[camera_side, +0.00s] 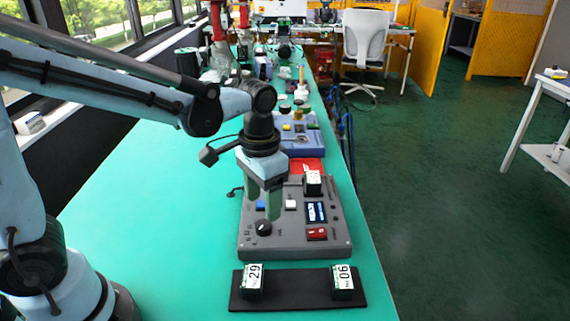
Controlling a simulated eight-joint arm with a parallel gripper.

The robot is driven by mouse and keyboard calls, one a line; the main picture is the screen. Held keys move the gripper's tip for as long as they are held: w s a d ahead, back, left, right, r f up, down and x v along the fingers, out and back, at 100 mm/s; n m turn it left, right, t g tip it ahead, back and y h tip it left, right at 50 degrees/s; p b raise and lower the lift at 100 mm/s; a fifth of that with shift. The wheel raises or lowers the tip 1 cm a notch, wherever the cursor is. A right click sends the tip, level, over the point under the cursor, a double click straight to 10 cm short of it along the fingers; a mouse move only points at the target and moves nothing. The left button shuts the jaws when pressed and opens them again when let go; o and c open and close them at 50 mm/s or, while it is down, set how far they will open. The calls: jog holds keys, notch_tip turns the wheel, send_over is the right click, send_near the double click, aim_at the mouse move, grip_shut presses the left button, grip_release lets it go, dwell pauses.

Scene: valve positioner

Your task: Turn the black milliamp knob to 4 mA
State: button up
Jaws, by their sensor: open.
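The black knob (263,228) sits at the front left of a grey control box (290,246). It shows as a round dark cap with a light mark. The way the mark points is too small to read surely. My gripper (263,205) points down over the left part of the box, its two fingers apart and empty. In the picture the fingertips show just above the knob. I cannot tell the exact height gap. A small display (316,212) with light digits is right of the knob; its reading is not legible.
The box carries a blue button (261,206), a white button (291,204) and a red switch (317,233). A labelled black block (312,183) stands at its back right. The green table is clear at left.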

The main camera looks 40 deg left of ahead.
aim_at(259, 224)
notch_tip(259, 224, up, 6)
jog(key=shift+r, duration=0.15)
dwell(0.5)
jog(key=s+a+f+n+t, duration=0.2)
jog(key=s+a+t, duration=0.3)
jog(key=a+t, duration=0.1)
jog(key=shift+s+f+t, duration=0.15)
jog(key=shift+f+t, duration=0.25)
jog(key=shift+t, duration=0.2)
dwell(0.6)
